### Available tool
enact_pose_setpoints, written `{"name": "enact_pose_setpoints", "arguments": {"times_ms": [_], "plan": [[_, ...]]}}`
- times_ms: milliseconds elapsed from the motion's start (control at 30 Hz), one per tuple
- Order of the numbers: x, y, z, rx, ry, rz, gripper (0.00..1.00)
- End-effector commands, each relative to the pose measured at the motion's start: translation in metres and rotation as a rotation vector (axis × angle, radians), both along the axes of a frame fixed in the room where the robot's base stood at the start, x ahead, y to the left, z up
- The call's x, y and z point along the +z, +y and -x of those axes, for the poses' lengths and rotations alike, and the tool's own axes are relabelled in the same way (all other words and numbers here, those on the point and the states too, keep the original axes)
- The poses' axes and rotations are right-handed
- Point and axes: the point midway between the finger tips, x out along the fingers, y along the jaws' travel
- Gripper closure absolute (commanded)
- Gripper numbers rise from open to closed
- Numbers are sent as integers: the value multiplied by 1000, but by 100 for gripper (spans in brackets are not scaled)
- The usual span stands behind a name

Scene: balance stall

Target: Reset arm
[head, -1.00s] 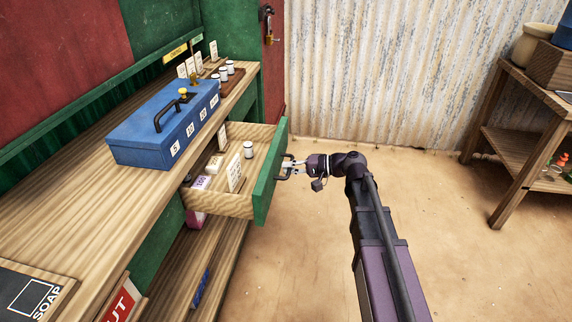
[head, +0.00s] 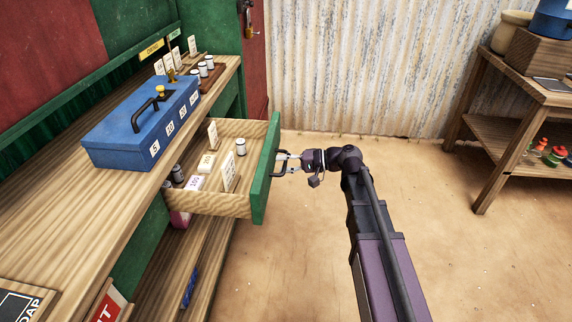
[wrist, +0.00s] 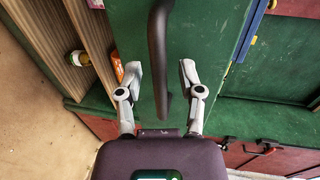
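My gripper (wrist: 160,72) is open at the front of the pulled-out drawer. In the wrist view its two fingers stand apart on either side of the dark drawer handle (wrist: 158,45), with a visible gap to each finger. In the head view my gripper (head: 285,162) is at the handle (head: 277,166) on the green drawer front (head: 264,178). My arm reaches in from the bottom right. The drawer holds white cards, white-topped jars (head: 241,147) and small boxes (head: 196,183).
A blue cash box (head: 140,120) sits on the wooden counter (head: 60,225), with several jars and cards behind it. A lower shelf (head: 200,265) runs under the drawer. A wooden side table (head: 485,130) stands at the right. The sandy floor between is clear.

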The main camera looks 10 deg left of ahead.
Motion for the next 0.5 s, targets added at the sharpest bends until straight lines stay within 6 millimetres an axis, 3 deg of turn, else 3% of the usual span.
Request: {"name": "enact_pose_setpoints", "arguments": {"times_ms": [500], "plan": [[1,-3,-2,-9,2,4,49]]}}
